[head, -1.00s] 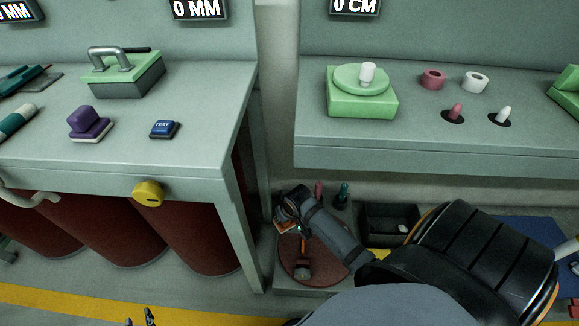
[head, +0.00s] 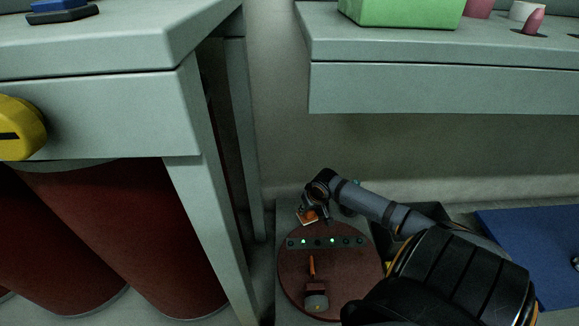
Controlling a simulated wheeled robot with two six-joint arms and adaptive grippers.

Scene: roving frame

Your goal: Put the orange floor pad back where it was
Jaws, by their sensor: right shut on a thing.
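My right gripper (head: 313,213) is at lower centre, its arm coming in from the right. It is shut on a small orange pad (head: 306,217), partly hidden by the fingers, which I take to be the orange floor pad. The gripper and pad show just above the back edge of a round red-brown disc (head: 352,270); I cannot tell whether the pad touches anything. My left gripper is out of view.
On the disc are a dark strip with green lights (head: 326,242) and a grey and orange tool (head: 316,297). A bench leg (head: 205,225) stands to the left, a shelf edge (head: 440,88) overhangs above. A dark bin (head: 432,214) and blue mat (head: 530,245) lie to the right.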

